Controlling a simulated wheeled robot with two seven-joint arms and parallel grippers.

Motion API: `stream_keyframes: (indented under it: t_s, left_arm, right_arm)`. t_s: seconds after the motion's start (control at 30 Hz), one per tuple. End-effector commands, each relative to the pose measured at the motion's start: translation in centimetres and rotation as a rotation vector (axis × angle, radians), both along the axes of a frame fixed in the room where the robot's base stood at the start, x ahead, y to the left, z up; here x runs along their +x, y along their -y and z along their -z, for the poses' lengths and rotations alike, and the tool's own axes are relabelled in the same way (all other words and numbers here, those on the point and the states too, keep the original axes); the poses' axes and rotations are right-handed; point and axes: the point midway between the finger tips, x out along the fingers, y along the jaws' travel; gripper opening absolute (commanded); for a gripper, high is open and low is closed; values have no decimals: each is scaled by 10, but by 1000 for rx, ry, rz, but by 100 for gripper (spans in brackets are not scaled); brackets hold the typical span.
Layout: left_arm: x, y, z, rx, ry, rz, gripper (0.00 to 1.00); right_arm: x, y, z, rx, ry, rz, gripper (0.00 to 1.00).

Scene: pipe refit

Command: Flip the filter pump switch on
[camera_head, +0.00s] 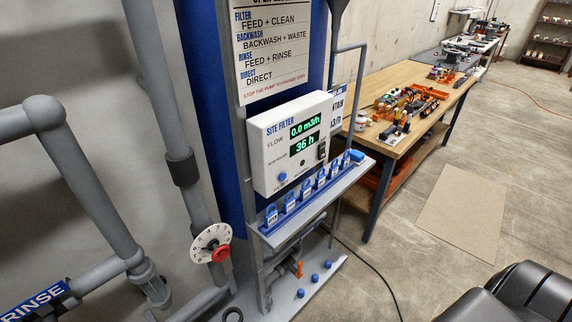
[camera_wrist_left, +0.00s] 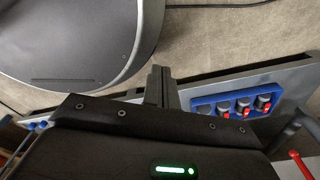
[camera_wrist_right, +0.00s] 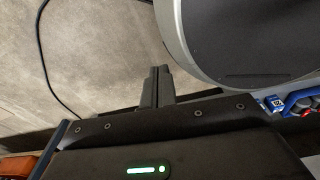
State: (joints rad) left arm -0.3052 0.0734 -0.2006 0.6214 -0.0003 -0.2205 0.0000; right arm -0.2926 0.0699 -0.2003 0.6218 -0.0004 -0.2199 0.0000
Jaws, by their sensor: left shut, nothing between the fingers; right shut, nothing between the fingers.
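The white site filter box (camera_head: 290,145) is mounted on the panel in the head view. Its green display reads 0.0 m3/h and 36 h. A small dark switch (camera_head: 321,150) is on the right of its front face, too small to tell its position. A blue button (camera_head: 282,177) is at the lower left of the face. My left gripper (camera_wrist_left: 160,72) is shut and empty in the left wrist view, over the floor. My right gripper (camera_wrist_right: 159,73) is shut and empty in the right wrist view. Neither gripper shows in the head view.
A grey shelf (camera_head: 322,208) with a row of blue tags juts out below the box. Pipes and a white dial with a red knob (camera_head: 221,253) are at the left. A wooden workbench (camera_head: 400,78) stands to the right.

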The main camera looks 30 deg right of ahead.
Motion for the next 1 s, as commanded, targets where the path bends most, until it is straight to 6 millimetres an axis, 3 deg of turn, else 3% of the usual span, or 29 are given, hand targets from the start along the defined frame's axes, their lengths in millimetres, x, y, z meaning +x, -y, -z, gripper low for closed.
stream_keyframes:
  t_s: [0.3, 0.37, 0.47, 0.57, 0.67, 0.73, 0.8, 0.87, 0.9, 0.97, 1.0]
  left_arm:
    - [11, -3, 0, 3, 15, 2, 0]
    - [11, -3, 0, 3, 15, 2, 0]
    - [10, -4, 2, 4, 14, 1, 0]
    - [9, -5, 6, 6, 11, 1, 0]
    - [6, -6, 12, 7, 8, 1, 0]
    - [5, -6, 18, 7, 6, 1, 0]
    - [4, -6, 23, 8, 4, 1, 0]
    - [3, -6, 28, 8, 3, 1, 0]
    - [3, -7, 31, 8, 3, 1, 0]
    - [3, -6, 35, 8, 3, 1, 0]
    - [3, -6, 37, 8, 3, 1, 0]
  right_arm:
    - [-14, 6, 0, -7, -18, -3, 0]
    - [-12, 11, 0, -14, -14, -4, 0]
    - [8, 21, 0, -19, 32, 14, 0]
    - [56, 43, -7, -22, 165, 67, 0]
    - [138, 83, -32, -19, 397, 148, 0]
    - [204, 116, -67, -3, 607, 206, 0]
    - [269, 149, -117, 29, 836, 251, 0]
    - [317, 175, -170, 69, 1032, 271, 0]
    - [343, 190, -208, 100, 1158, 273, 0]
    - [375, 207, -268, 154, 1341, 262, 0]
    - [391, 217, -308, 195, 1455, 247, 0]
